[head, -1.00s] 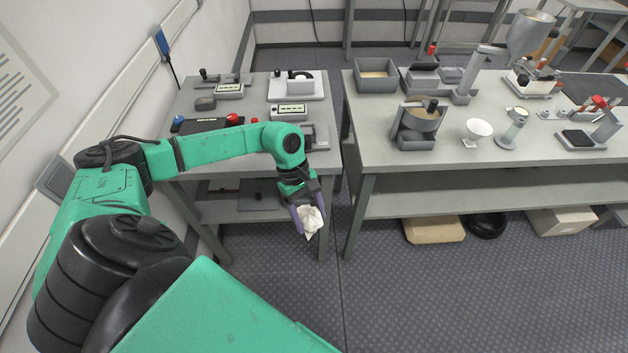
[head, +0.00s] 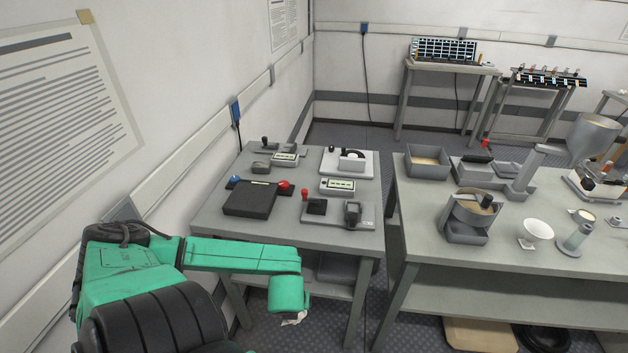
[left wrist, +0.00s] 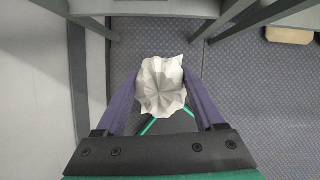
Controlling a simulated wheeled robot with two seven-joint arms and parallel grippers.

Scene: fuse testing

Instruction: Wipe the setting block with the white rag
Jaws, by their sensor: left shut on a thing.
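The crumpled white rag (left wrist: 161,86) is pinched between the purple fingers of my left gripper (left wrist: 160,92) in the left wrist view. In the head view only a small bit of the rag (head: 294,319) shows below my green arm, which hides the gripper. The rag hangs over the floor, in front of the left table and lower than its top. No part is clearly marked as the setting block. A grey base with red and black upright parts (head: 338,213) stands at the front right of the left table, apart from the rag. My right gripper is not in view.
The left table (head: 225,222) also holds a black box (head: 250,199) with blue and red knobs, small display units (head: 337,185) and a white block device (head: 349,161). A narrow gap separates it from the right table (head: 420,240), which holds a grey bin (head: 427,162) and several instruments.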

